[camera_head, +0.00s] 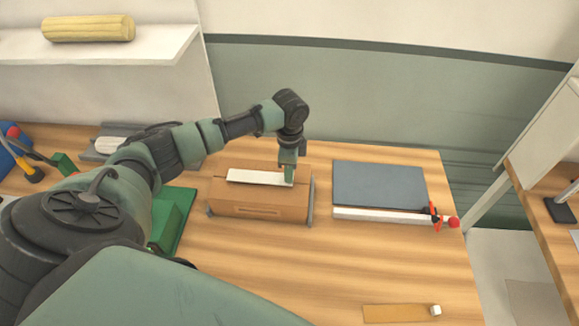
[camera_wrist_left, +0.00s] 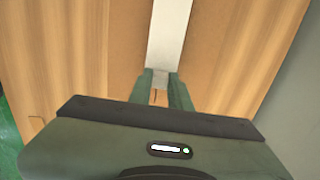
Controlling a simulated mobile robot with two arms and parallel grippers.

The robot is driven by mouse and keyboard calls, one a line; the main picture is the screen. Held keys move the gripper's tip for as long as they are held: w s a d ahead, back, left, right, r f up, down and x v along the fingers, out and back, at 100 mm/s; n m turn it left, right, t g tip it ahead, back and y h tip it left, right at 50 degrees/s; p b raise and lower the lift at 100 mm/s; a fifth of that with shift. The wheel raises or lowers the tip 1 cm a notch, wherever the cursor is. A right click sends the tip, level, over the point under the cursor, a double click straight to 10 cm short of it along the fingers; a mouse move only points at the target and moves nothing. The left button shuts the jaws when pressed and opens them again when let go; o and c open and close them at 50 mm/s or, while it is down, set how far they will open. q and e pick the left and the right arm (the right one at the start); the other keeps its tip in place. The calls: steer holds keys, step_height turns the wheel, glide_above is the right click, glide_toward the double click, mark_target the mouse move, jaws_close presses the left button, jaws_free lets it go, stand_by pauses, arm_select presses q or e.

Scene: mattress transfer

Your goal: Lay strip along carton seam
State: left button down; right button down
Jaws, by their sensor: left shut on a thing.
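A brown carton (camera_head: 258,207) sits on the wooden table between two small grey supports. A white strip (camera_head: 252,177) lies along the carton's top, running left to right in the head view. My left gripper (camera_head: 288,181) is over the right part of the carton's top and shut on the strip's right end. In the left wrist view the strip (camera_wrist_left: 168,38) runs away from between the fingers of the gripper (camera_wrist_left: 160,82). The seam under the strip is mostly hidden; a short dark line shows below the strip's end. My right gripper is not in view.
A blue-grey panel (camera_head: 380,185) and a white bar (camera_head: 378,214) with a red-ended clamp (camera_head: 441,218) lie right of the carton. A tan strip (camera_head: 397,313) lies at the front. Green blocks (camera_head: 168,222) stand left. Bare table shows in front of the carton.

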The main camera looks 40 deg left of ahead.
arm_select(q)
steer(key=shift+f, duration=0.1)
steer(key=shift+f, duration=0.65)
steer(key=c, duration=1.2)
jaws_free()
steer(key=shift+c, duration=0.2)
